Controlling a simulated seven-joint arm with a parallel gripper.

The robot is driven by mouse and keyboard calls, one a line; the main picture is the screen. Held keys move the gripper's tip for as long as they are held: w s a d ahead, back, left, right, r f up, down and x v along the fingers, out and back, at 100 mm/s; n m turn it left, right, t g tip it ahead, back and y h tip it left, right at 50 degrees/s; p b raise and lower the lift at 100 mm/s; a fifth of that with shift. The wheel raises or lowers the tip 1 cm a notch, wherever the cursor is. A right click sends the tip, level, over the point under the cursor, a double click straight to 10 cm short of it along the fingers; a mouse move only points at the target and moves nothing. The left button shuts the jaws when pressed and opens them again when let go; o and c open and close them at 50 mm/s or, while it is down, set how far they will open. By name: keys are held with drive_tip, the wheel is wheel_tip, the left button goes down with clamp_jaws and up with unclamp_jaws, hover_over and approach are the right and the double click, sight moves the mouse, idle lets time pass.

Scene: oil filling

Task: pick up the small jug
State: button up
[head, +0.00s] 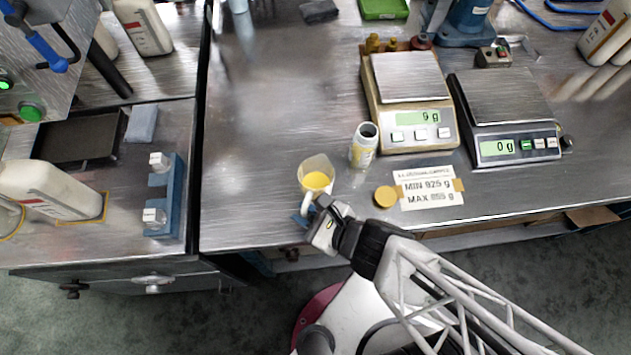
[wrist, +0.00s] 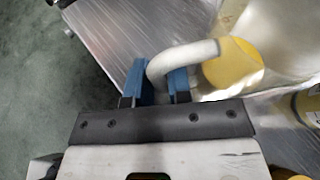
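The small jug (head: 316,167) is a pale translucent vessel with yellow oil in it. It stands upright near the front edge of the metal table, and the wrist view shows part of its body, its yellow oil (wrist: 235,68) and its white curved handle (wrist: 185,55). My gripper (head: 305,215) is at the jug's front, on the handle side. In the wrist view its blue fingers (wrist: 159,84) stand on either side of the handle with little or no gap, so it looks shut on the handle. The handle's lower end is hidden.
An open bottle (head: 361,150) stands right of the jug, with a yellow cap (head: 385,196) and a paper label (head: 428,188) nearby. A scale reading 9 g (head: 416,133) and one reading 0 g (head: 500,148) stand farther right. The table left of the jug is clear.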

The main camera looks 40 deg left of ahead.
clamp_jaws()
drive_tip(key=shift+r, duration=0.3)
drive_tip(key=shift+r, duration=4.65)
